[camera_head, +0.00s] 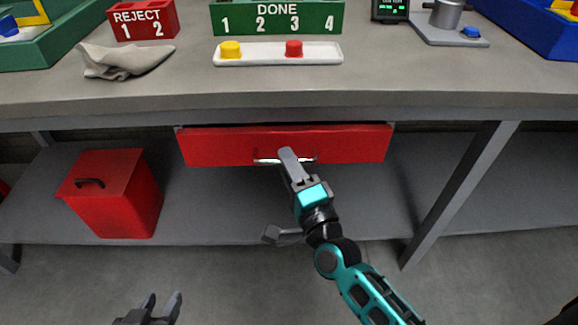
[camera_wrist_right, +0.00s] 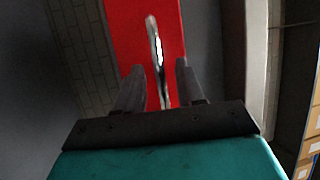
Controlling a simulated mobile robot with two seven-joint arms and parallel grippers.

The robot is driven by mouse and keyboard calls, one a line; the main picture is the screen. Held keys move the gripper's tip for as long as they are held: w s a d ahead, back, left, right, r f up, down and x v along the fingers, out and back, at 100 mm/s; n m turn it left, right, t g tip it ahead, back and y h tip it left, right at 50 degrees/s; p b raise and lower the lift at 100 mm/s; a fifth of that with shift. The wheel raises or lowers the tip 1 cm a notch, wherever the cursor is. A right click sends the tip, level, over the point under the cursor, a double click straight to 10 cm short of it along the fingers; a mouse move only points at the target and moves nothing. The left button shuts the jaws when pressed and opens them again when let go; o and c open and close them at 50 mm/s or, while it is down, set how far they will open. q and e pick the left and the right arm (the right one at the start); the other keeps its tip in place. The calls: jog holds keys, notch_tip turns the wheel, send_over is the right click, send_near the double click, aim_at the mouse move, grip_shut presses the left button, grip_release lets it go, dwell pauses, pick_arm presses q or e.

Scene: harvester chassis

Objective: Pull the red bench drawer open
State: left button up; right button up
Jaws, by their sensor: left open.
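The red bench drawer (camera_head: 225,146) hangs just under the front edge of the bench top, and no drawer interior shows. Its thin metal bar handle (camera_head: 266,161) is partly covered by my right gripper (camera_head: 288,157). In the right wrist view, the red drawer front (camera_wrist_right: 128,35) fills the middle, with the shiny handle (camera_wrist_right: 157,50) running lengthwise. My right gripper's fingers (camera_wrist_right: 157,78) stand apart on both sides of the handle, with gaps showing. My left gripper (camera_head: 161,302) is open and empty at the bottom left of the head view, away from the drawer.
A red bin (camera_head: 115,200) stands on the lower shelf (camera_head: 215,215) at the left. A slanted bench leg (camera_head: 455,195) is right of the drawer. The bench top (camera_head: 420,85) holds a cloth (camera_head: 122,60) and a white button tray (camera_head: 262,56). Floor in front is clear.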

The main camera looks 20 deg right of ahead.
grip_shut()
dwell(0.4)
dwell(0.4)
